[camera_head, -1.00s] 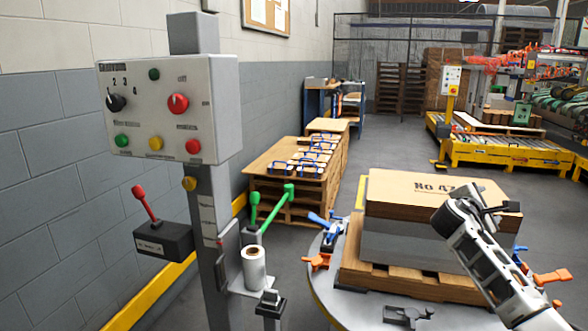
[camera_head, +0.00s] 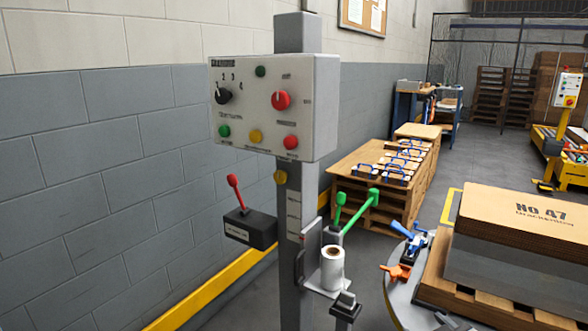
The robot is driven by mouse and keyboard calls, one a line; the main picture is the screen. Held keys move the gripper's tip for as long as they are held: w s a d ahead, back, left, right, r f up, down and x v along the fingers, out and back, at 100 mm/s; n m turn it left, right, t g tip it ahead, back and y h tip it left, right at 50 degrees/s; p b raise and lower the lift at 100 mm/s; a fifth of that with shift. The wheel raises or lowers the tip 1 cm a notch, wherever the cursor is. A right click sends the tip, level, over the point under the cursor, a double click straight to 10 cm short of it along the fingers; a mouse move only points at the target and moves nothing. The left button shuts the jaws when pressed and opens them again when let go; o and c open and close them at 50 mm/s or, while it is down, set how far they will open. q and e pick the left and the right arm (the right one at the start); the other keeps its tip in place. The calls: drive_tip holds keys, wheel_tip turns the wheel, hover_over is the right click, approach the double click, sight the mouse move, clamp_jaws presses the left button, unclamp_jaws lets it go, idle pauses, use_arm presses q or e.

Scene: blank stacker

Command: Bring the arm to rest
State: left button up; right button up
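Neither of my arms nor grippers shows in the head view now. A grey control box (camera_head: 262,108) on a post stands near the middle, with a black selector knob (camera_head: 223,96), a red knob (camera_head: 281,100) and green, yellow and red buttons. A red-handled lever (camera_head: 235,192) rises from a dark box (camera_head: 250,229) on the post's left side. Two green-handled levers (camera_head: 358,208) are on its right side. A white roll (camera_head: 332,268) stands on a small shelf by the post.
A round table (camera_head: 398,300) at the lower right carries a pallet (camera_head: 436,288) and a stack topped by a board marked "NO 47" (camera_head: 528,216). Behind it, a pallet stack (camera_head: 364,165) holds blue-handled items. A block wall (camera_head: 90,190) fills the left.

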drive_tip(key=s+a+f+g+y, duration=0.1)
drive_tip(key=s+a+f+y, duration=0.15)
drive_tip(key=s+a, duration=0.55)
use_arm(q)
drive_tip(key=r+p, duration=0.1)
drive_tip(key=p, duration=0.2)
drive_tip(key=r+p, duration=0.1)
drive_tip(key=p, duration=0.2)
drive_tip(key=r+g+p, duration=0.1)
drive_tip(key=p, duration=0.2)
drive_tip(key=shift+s+a+r, duration=0.1)
drive_tip(key=shift+a+r, duration=0.2)
drive_tip(key=shift+a, duration=0.05)
use_arm(e)
drive_tip(key=s+a+r+m+g, duration=0.1)
drive_tip(key=s+a+r, duration=0.1)
drive_tip(key=s, duration=0.5)
drive_tip(key=s+a+r+m+g, duration=0.1)
drive_tip(key=s+a+r, duration=0.1)
drive_tip(key=s+a, duration=0.2)
drive_tip(key=s, duration=0.2)
drive_tip(key=shift+s+r+m, duration=0.2)
drive_tip(key=shift+s+m, duration=0.15)
drive_tip(key=shift+m, duration=0.05)
